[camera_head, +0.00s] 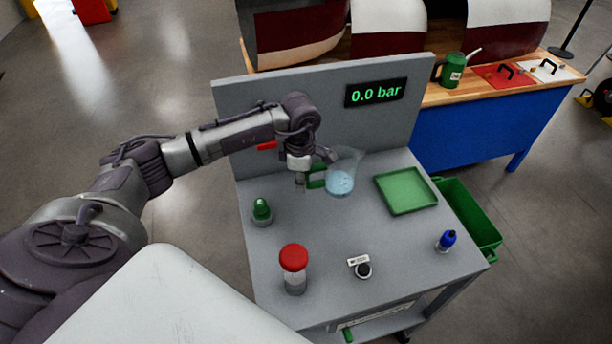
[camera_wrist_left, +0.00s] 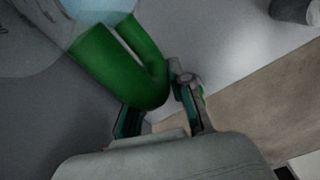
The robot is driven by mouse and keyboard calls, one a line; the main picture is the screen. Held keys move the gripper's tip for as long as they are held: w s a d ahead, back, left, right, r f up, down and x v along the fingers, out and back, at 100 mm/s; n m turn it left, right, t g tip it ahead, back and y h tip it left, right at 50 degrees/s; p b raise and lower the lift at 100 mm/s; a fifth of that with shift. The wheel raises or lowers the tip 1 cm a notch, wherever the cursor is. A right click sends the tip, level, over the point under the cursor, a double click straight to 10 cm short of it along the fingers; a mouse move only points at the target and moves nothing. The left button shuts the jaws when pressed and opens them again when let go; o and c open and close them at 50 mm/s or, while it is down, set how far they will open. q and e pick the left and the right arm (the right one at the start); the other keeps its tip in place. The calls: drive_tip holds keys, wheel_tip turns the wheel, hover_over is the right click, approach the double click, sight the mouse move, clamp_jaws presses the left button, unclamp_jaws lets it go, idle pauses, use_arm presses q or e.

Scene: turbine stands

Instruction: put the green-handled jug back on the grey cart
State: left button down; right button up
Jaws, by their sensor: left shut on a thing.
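The clear jug (camera_head: 341,178) holds pale blue liquid and has a green handle (camera_head: 317,178). It appears upright over the back middle of the grey cart (camera_head: 330,235), left of the green tray. I cannot tell whether its base touches the cart top. My left gripper (camera_head: 313,170) is shut on the handle, at the jug's left side. In the left wrist view the green handle (camera_wrist_left: 133,65) runs down between the two fingers of my left gripper (camera_wrist_left: 162,106), and the jug's body is cut off at the top. My right gripper is not in view.
A back panel (camera_head: 300,84) reads 0.0 bar. A green bin (camera_head: 470,220) hangs at the right.

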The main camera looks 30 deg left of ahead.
use_arm(q)
drive_tip(key=shift+f, duration=0.5)
wheel_tip(320, 180, down, 6)
drive_tip(key=b, duration=0.4)
drive_tip(key=shift+r, duration=0.15)
drive_tip(key=shift+f+b, duration=0.5)
drive_tip(key=shift+f+b, duration=0.3)
drive_tip(key=c, duration=0.8)
unclamp_jaws()
drive_tip(key=shift+r, duration=0.1)
